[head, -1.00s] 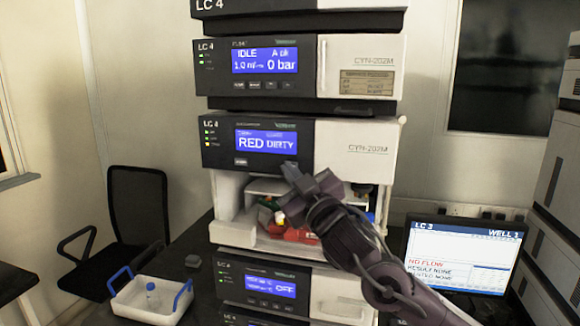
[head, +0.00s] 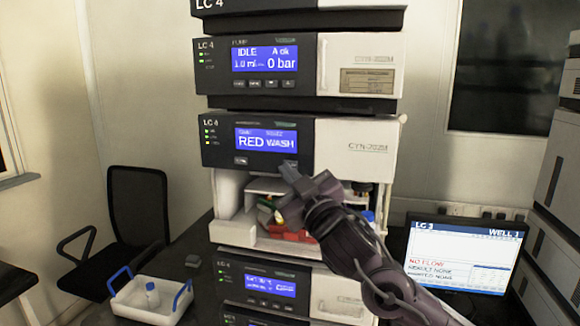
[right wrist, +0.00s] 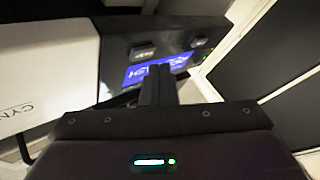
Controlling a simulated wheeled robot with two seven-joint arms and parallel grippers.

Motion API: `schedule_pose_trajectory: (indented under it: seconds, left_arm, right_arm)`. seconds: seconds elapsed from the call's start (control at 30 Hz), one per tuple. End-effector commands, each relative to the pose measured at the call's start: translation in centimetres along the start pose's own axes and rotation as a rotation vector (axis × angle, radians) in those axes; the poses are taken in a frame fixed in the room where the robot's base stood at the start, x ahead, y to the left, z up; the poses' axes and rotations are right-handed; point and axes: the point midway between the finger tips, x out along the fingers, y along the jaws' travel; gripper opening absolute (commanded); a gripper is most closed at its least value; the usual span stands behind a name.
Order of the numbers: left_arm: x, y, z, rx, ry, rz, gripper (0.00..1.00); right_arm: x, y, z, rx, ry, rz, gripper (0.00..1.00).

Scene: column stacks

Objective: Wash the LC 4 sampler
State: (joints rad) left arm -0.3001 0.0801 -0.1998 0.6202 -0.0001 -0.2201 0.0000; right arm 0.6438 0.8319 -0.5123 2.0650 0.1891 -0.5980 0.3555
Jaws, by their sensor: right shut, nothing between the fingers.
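The LC 4 sampler (head: 355,148) is the module in the middle of the stack in the head view. Its blue screen (head: 266,141) reads RED WASH, and small buttons sit below the screen. Its lower bay is open and holds red, green and yellow items (head: 290,234). My right gripper (head: 287,174) is shut and empty, with its tips just below the sampler's front panel, near the right-hand button. In the right wrist view the shut fingers (right wrist: 158,85) point at the panel and cover part of the screen (right wrist: 140,75). My left gripper is not in view.
The LC 4 pump (head: 360,50) above reads IDLE and 0 bar. Another module (head: 335,285) is below. A monitor (head: 465,255) stands at right, a black chair (head: 138,200) at left.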

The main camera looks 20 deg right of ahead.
Motion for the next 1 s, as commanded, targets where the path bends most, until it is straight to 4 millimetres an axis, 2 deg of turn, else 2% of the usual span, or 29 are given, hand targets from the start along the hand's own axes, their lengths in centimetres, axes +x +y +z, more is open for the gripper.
schedule_pose_trajectory:
  seconds: [0.17,0.63,1.0]
  left_arm:
    - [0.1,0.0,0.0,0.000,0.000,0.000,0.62]
    - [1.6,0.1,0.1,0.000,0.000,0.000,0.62]
    - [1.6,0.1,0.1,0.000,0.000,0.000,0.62]
  right_arm:
    - [-0.1,-0.1,-0.1,0.000,0.001,0.000,0.00]
    - [-3.2,-2.4,-2.2,0.001,0.002,-0.001,0.00]
    - [-3.5,-2.5,-2.5,-0.001,0.000,0.000,0.00]
